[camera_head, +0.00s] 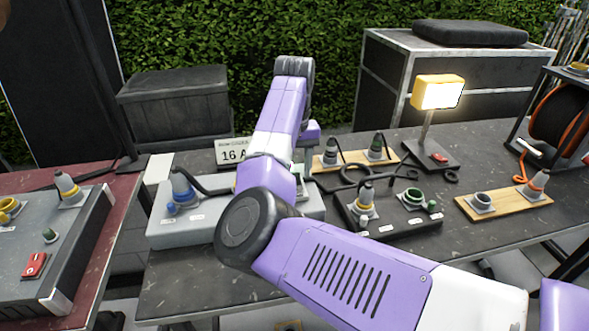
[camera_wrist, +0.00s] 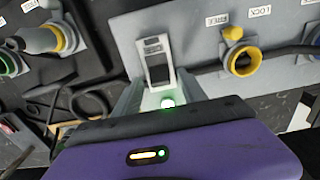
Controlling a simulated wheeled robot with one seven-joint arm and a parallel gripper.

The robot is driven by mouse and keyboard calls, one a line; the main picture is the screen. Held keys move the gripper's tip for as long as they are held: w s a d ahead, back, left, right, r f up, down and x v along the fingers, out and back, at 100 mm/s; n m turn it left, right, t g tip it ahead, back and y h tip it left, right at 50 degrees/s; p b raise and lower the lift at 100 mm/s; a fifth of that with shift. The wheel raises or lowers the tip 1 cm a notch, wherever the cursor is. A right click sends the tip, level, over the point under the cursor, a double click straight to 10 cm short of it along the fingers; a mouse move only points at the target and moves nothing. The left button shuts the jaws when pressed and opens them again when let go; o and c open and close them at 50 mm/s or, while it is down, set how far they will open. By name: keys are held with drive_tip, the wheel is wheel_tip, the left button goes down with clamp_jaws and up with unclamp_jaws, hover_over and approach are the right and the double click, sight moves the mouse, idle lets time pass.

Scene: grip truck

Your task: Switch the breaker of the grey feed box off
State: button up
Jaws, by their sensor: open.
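The grey feed box (camera_head: 165,232) lies on the dark table, partly hidden by my arm. It fills the upper right of the wrist view (camera_wrist: 205,22). Its breaker (camera_wrist: 158,62) is a small pale-framed switch with a dark face; I cannot tell its position for certain. My gripper (camera_wrist: 160,88) is open, its pale fingers at either side of the breaker's lower end; I cannot tell if they touch it. A green light (camera_wrist: 168,103) glows between them.
On the grey box are a blue plug (camera_head: 183,188) with a black cable and a yellow socket (camera_wrist: 243,60). A dark box (camera_head: 390,218) with a plug and a green socket stands to the right. A lit lamp (camera_head: 437,93) and a cable reel (camera_head: 560,115) stand farther right.

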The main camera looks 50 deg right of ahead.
drive_tip(key=shift+c, duration=0.2)
clamp_jaws()
